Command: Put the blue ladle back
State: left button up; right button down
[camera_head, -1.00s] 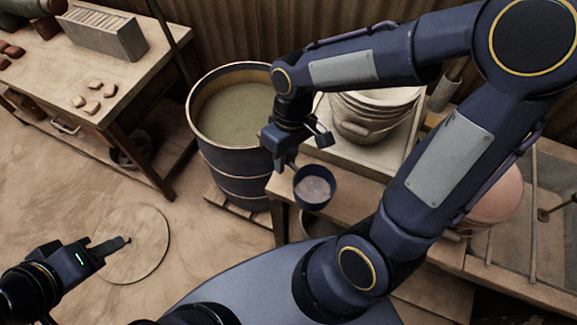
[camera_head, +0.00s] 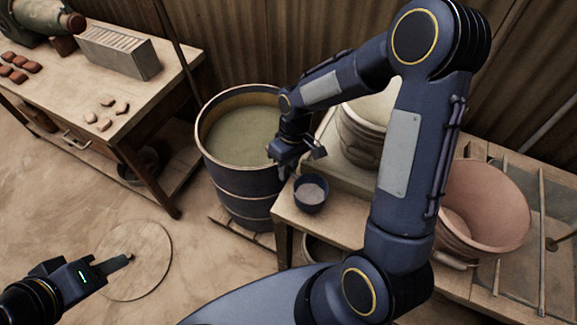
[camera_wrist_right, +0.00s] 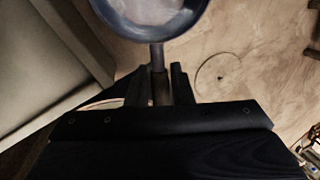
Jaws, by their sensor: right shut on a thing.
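The blue ladle (camera_head: 311,196) has a round dark-blue bowl with greyish contents. In the head view it shows over the left end of the right-hand bench. My right gripper (camera_head: 290,168) is just up and left of the bowl. In the right wrist view this gripper (camera_wrist_right: 158,88) is shut on the handle, with the ladle bowl (camera_wrist_right: 150,12) beyond the fingertips at the top edge. My left gripper (camera_head: 127,259) is at the lower left, apart from everything. Whether its fingers are open or shut is unclear.
A dark barrel (camera_head: 240,181) of greenish liquid stands left of the right-hand bench (camera_head: 335,222). A pale bucket (camera_head: 362,135) and a pinkish tub (camera_head: 485,205) stand at the bench. A left table (camera_head: 150,110) holds small tiles. Floor between is clear around a round lid (camera_head: 140,275).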

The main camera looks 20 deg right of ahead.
jog(key=shift+x, duration=1.1)
jog(key=shift+w+d+f, duration=0.1)
jog(key=shift+d+f, duration=0.1)
jog(key=c, duration=1.3)
grip_release()
jog(key=v, duration=1.2)
jog(key=s+r+m+t, duration=0.2)
jog(key=s, duration=0.4)
jog(key=s+r+m+t+y, duration=0.1)
jog(key=s+r+t, duration=0.1)
jog(key=s, duration=0.4)
jog(key=s+r+m+t, duration=0.2)
jog(key=s+r+t, duration=0.1)
jog(key=s, duration=0.3)
jog(key=shift+s+d+r+m+y, duration=0.15)
jog(key=shift+r+m+y, duration=0.2)
jog(key=shift+r, duration=0.2)
